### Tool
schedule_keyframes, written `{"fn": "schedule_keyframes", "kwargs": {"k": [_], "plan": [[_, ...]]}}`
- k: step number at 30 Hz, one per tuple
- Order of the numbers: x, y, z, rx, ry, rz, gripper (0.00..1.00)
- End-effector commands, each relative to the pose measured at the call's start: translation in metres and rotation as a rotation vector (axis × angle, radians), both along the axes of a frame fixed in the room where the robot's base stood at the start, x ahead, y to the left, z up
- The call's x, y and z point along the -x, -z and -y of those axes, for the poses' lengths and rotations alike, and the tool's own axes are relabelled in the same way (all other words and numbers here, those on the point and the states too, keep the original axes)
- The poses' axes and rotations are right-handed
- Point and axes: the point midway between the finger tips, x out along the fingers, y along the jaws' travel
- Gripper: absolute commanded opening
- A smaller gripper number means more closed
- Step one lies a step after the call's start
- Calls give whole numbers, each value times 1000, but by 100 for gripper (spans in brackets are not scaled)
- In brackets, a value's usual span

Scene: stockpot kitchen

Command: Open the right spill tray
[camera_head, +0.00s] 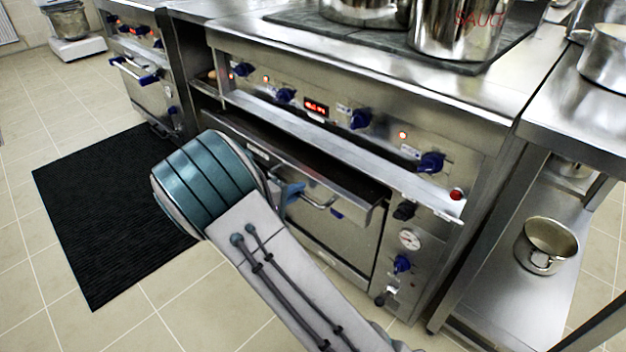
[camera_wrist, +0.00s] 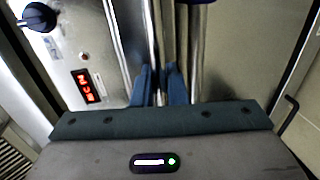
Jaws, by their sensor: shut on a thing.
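The spill tray (camera_head: 358,205) is a wide steel front under the ledge of the right-hand range. It stands out from the range body, with a dark gap (camera_head: 330,174) behind its top edge. A curved bar handle (camera_head: 319,204) shows just right of my gripper. My gripper (camera_head: 293,191) is at this front, largely hidden by my teal wrist. In the wrist view, the blue fingers (camera_wrist: 161,86) are close together on a narrow steel edge or bar. Exactly which part lies between them is hard to make out.
The control panel has blue knobs (camera_head: 360,118) and a red display (camera_head: 316,107); the display also shows in the wrist view (camera_wrist: 87,87). A steel ledge (camera_head: 340,150) juts out above the tray. A black mat (camera_head: 105,210) lies on the floor. A steel shelf unit with a pot (camera_head: 547,245) stands right.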

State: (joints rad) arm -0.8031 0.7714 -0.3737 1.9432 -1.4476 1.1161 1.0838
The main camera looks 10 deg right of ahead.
Motion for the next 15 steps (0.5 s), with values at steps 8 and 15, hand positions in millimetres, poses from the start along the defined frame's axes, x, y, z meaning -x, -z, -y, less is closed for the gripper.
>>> {"fn": "schedule_keyframes", "kwargs": {"k": [8, 15], "plan": [[48, 0, -67, -1, -4, -2, 0], [74, 0, -102, 0, -1, -2, 0]]}}
